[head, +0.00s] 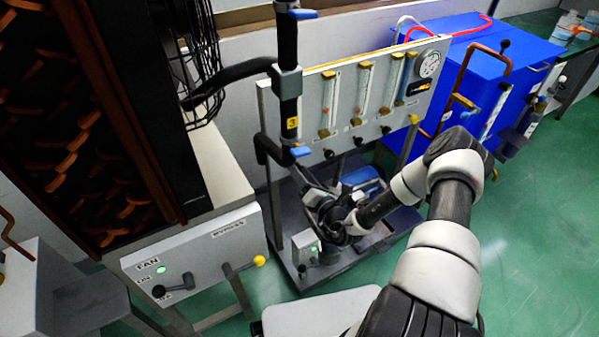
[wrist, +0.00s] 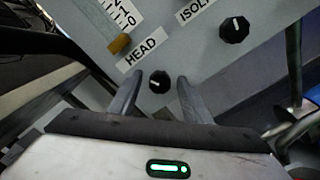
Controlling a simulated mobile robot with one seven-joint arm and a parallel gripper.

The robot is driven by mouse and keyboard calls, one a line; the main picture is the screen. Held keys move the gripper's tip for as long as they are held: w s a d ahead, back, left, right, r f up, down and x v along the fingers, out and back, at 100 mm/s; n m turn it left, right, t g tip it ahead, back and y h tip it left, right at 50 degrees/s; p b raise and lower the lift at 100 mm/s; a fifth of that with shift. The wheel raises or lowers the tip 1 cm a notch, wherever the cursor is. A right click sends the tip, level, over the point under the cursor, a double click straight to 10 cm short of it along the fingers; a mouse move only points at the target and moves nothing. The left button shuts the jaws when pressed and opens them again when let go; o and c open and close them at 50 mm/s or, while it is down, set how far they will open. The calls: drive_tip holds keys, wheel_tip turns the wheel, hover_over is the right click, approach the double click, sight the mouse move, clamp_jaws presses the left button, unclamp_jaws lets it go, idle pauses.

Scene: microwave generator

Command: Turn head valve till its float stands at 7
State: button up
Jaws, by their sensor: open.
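The head valve is a small black knob with a white pointer mark (wrist: 159,86) below the "HEAD" label on the grey panel in the wrist view. My gripper (wrist: 160,77) is open, with one finger on each side of the knob; I cannot tell whether either finger touches it. Above left is the low end of the head scale (wrist: 120,15), with 0 at the bottom and a brass-coloured fitting (wrist: 121,43) below it. The float cannot be made out, and the upper scale is out of the wrist view. In the head view my gripper (head: 318,192) is below the panel's left part.
Another black knob (wrist: 234,29), under a label beginning "ISOL", is right of the head valve. The panel (head: 345,128) carries several tubes and a round gauge (head: 430,63). A black upright pipe with blue levers (head: 288,85) stands left; a blue cabinet (head: 490,75) stands right.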

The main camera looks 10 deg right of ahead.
drive_tip(key=c, duration=1.1)
drive_tip(key=shift+n+p, duration=0.5)
drive_tip(key=shift+n, duration=0.2)
drive_tip(key=o, duration=1.1)
drive_tip(key=shift+s, duration=0.15)
